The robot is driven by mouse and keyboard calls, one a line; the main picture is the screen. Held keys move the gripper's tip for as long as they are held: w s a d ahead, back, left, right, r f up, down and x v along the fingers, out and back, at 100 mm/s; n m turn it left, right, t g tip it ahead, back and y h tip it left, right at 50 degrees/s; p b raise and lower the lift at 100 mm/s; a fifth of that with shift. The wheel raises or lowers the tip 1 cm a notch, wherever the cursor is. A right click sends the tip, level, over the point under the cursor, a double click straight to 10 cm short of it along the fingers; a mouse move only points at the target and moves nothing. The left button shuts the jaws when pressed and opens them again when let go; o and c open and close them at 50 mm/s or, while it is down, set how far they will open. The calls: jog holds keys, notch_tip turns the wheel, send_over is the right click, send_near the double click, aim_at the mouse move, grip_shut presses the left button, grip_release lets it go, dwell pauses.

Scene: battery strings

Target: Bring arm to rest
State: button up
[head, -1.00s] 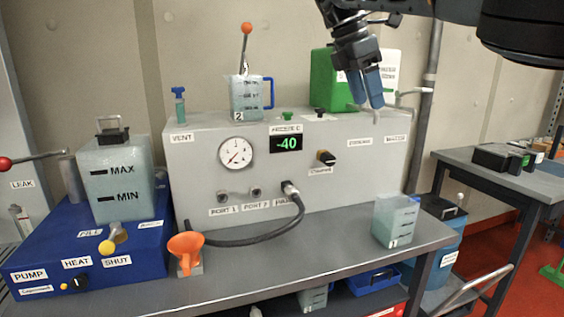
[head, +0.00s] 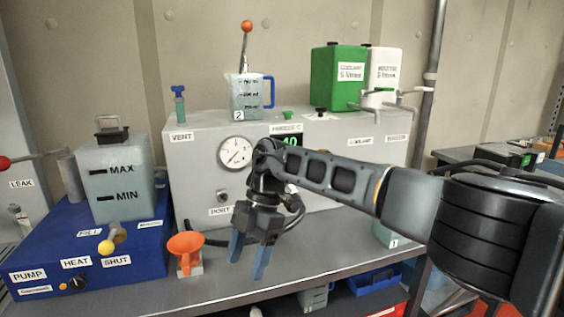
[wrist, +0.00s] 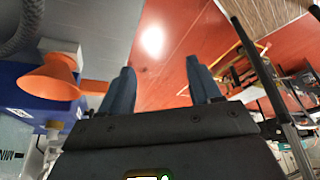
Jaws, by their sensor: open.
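My gripper (head: 249,258) is open and empty in the head view, its blue fingers pointing down in front of the grey cabinet and above the bench's front part. It is to the right of the orange funnel (head: 186,248) and apart from it. In the wrist view the two fingers (wrist: 159,85) stand apart with nothing between them, and the funnel (wrist: 52,78) shows at the left. My forearm crosses the head view from the right and hides part of the cabinet front, most of the display and most of the clear jug labelled 1 (head: 388,238).
The blue pump unit (head: 100,262) with its MAX/MIN tank (head: 116,180) stands at left. The grey cabinet (head: 200,155) carries jug 2 (head: 247,100), a green container (head: 336,80) and a white one (head: 382,70). A blue tray (head: 373,280) lies below the bench.

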jog(key=s+a+f+n+g+y, duration=0.1)
jog(key=s+a+f+g+y, duration=0.15)
jog(key=s+a, duration=0.5)
jog(key=s+a+f+n+g+y, duration=0.2)
jog(key=s+a+f+y, duration=0.2)
jog(key=s+a, duration=0.3)
jog(key=s+a+r+m+y, duration=0.1)
jog(key=s+a+r+y, duration=0.15)
jog(key=s+y, duration=0.35)
jog(key=s+a+r+m+y, duration=0.15)
jog(key=s+r+y, duration=0.25)
jog(key=s, duration=0.4)
jog(key=s+d+f+m+t+h, duration=0.1)
jog(key=s+d+m+t+h, duration=0.15)
jog(key=d+m+t, duration=0.65)
jog(key=s+d+m+t+h, duration=0.1)
jog(key=d+m+t+h, duration=0.3)
jog(key=d+m+t, duration=0.5)
jog(key=s+d+f+m+t+h, duration=0.1)
jog(key=d+m+t+h, duration=0.2)
jog(key=d+m+t, duration=0.6)
jog(key=s+d+m+g+h, duration=0.1)
jog(key=s+d+g+h, duration=0.3)
jog(key=s+d+h, duration=0.6)
jog(key=s+d, duration=0.7)
jog(key=d, duration=0.3)
jog(key=shift+s+f, duration=0.15)
jog(key=shift+f, duration=0.2)
